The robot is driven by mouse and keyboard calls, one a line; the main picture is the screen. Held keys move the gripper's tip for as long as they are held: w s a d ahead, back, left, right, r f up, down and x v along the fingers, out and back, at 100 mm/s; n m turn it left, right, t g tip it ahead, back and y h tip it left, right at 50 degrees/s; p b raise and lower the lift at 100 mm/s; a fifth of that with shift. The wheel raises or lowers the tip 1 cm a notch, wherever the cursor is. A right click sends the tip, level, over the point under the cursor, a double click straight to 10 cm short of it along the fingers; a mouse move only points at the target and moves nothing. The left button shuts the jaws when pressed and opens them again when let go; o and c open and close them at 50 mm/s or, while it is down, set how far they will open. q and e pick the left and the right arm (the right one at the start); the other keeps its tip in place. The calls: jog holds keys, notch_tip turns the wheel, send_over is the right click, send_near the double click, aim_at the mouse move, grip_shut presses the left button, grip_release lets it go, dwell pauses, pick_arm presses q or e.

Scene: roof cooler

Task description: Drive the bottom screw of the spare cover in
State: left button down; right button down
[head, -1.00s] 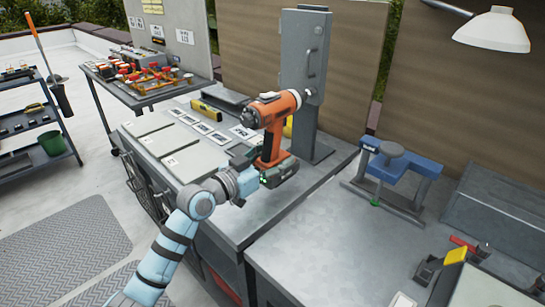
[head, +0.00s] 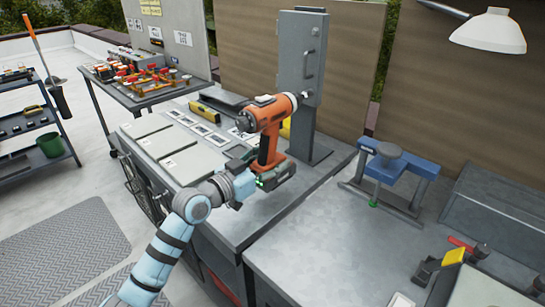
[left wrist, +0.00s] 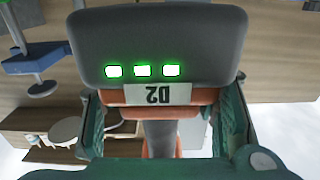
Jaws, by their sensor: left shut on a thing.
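An orange and black power drill (head: 270,113) is held level against the lower part of a grey upright cover (head: 301,60) with a handle. Its front end is at the cover's lower right edge. The bottom screw is too small or hidden to make out, and I cannot tell whether the tip touches it. My left gripper (head: 254,166) is shut on the drill's grip. In the left wrist view the drill's dark battery (left wrist: 160,45) shows three green lights and a label, with green fingers on both sides of the grip. My right gripper is not in view.
The cover stands on a post on the grey bench (head: 255,215). Flat grey panels (head: 170,145) and a yellow level (head: 205,109) lie to the left. A blue clamp (head: 400,160) stands to the right. A lamp (head: 488,30) hangs at upper right.

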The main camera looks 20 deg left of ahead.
aim_at(258, 166)
pick_arm(q)
jog(key=shift+p+v, duration=1.35)
jog(key=shift+v, duration=1.65)
jog(key=shift+r, duration=0.1)
